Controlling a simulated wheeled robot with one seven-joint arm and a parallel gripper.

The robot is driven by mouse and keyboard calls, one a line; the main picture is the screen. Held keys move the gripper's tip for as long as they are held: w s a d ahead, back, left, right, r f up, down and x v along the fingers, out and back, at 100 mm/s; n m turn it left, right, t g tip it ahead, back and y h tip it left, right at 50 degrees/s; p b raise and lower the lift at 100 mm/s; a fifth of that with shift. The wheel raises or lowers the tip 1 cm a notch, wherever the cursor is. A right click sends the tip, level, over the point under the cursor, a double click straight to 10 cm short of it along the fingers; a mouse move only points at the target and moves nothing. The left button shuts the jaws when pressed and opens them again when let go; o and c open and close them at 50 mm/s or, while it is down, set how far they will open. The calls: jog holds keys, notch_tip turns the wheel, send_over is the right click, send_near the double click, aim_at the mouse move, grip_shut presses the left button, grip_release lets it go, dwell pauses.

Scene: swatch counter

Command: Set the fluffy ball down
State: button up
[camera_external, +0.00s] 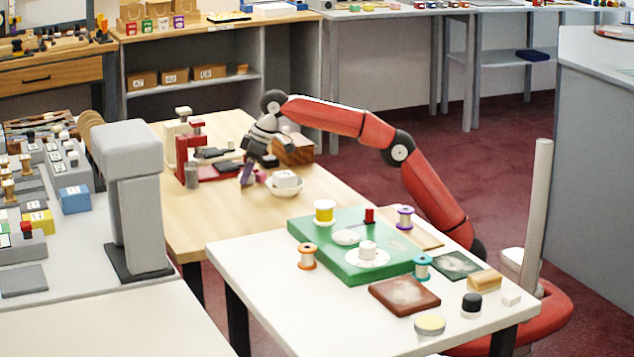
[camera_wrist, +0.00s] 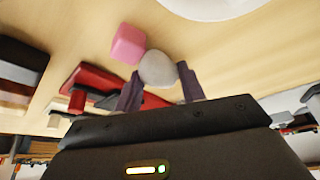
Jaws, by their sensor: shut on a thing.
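The fluffy ball (camera_wrist: 158,68) is pale grey and round. In the wrist view it sits between the two purple-grey fingers of my gripper (camera_wrist: 160,84), which is shut on it. In the external view my gripper (camera_external: 249,174) points down over the wooden table (camera_external: 220,225), near its middle. I cannot make out the ball in that view; the fingers seem to hide it. How far the ball is above the table, or whether it touches it, I cannot tell.
A pink cube (camera_wrist: 128,43) is close beside the ball. A white bowl (camera_external: 286,190) with a white item in it stands just right of my gripper. A red press-like device (camera_external: 190,160) stands to its left and a brown box (camera_external: 294,150) behind. The front of the wooden table is clear.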

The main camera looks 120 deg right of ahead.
jog(key=o, duration=0.9)
jog(key=shift+a+r+p, duration=0.1)
jog(key=shift+r+p, duration=0.25)
jog(key=shift+r, duration=0.2)
jog(key=p+v, duration=0.3)
jog(key=v, duration=0.7)
jog(key=shift+s+r, duration=0.15)
jog(key=shift+r, duration=0.1)
jog(key=shift+o, duration=0.7)
jog(key=shift+s+a+r, duration=0.1)
jog(key=shift+s+r, duration=0.05)
jog(key=shift+r, duration=0.2)
